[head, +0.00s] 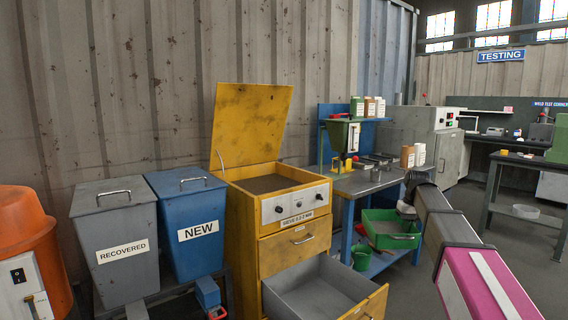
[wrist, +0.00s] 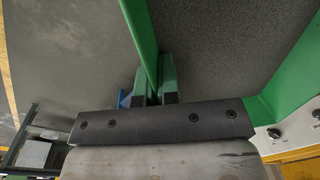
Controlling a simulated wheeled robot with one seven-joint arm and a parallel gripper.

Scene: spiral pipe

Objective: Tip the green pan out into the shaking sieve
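The green pan (head: 376,241) is at the right of the sieve cabinet, in front of the blue bench, and looks about level. My gripper (head: 407,209) is at its right side, partly hidden by my arm. In the wrist view, the green fingers (wrist: 154,82) are shut on the pan's thin green wall (wrist: 137,22). Dark grey grainy material (wrist: 225,50) lies inside the pan. The shaking sieve (head: 270,184) is the dark recessed top of the yellow cabinet, below a raised yellow lid (head: 252,122).
An open grey drawer (head: 320,292) juts from the cabinet's lower front. The blue bench (head: 372,182) holds a green hopper and small containers. A green bucket (head: 361,258) stands below. Grey RECOVERED (head: 117,236) and blue NEW (head: 190,222) bins stand left of the cabinet.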

